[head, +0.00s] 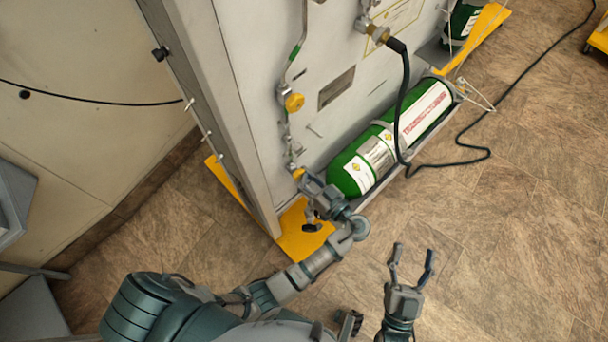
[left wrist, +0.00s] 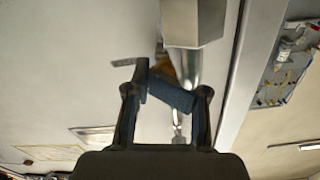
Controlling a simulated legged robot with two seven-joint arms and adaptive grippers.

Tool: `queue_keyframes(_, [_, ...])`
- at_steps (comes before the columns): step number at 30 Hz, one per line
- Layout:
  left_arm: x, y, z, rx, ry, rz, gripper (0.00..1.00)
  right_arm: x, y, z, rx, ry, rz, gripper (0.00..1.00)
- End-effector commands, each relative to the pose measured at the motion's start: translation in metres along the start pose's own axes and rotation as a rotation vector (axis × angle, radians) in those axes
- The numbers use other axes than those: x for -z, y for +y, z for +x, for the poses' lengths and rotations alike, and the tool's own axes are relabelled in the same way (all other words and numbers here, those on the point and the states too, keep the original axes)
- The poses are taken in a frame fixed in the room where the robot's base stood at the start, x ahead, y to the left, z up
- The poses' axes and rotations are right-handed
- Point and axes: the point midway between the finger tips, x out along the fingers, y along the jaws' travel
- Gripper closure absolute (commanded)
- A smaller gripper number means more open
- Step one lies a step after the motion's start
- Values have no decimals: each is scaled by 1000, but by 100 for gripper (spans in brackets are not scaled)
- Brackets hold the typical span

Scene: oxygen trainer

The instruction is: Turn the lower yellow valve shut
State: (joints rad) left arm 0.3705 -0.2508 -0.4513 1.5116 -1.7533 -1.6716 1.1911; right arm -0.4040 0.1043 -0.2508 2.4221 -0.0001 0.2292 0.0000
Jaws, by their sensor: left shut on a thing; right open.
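The lower yellow valve (head: 298,173) sits low on the pipe at the front of the grey panel, mostly hidden by my left gripper. My left gripper (head: 303,179) is at this valve, with its fingers closed on it. In the left wrist view, the fingers (left wrist: 168,91) are close together, with a bit of the yellow valve (left wrist: 167,69) showing behind them beside a metal fitting (left wrist: 192,25). The valve's exact angle is hidden. My right gripper (head: 411,264) is open and empty over the floor, away from the panel.
An upper yellow valve (head: 294,102) is higher on the same pipe. A green cylinder (head: 355,172) lies along the panel's foot, with a black hose (head: 403,100) hanging in front. A yellow base (head: 300,238) juts out below. The tiled floor at right is mostly clear.

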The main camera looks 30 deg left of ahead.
Motion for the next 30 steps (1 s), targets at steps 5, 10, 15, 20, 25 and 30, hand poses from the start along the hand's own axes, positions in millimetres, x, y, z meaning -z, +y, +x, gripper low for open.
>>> queue_keyframes(5, [1, -5, -1, 16, -1, -3, 100, -1, 0, -2, -1, -7, 1, 35])
queue_keyframes(10, [2, -6, -1, 17, 0, 17, 100, -4, -1, -3, -2, -31, 2, 35])
queue_keyframes(15, [4, -6, -1, 19, 0, 87, 100, -9, 0, -5, 0, -104, -8, 35])
queue_keyframes(20, [6, -6, -1, 19, 0, 194, 100, -23, 2, -6, -6, -217, -15, 35])
queue_keyframes(25, [8, -6, -1, 18, -1, 324, 100, -40, 6, -12, -13, -355, -24, 35])
queue_keyframes(30, [8, -5, -1, 18, -1, 440, 100, -55, 9, -22, -20, -483, -30, 35])
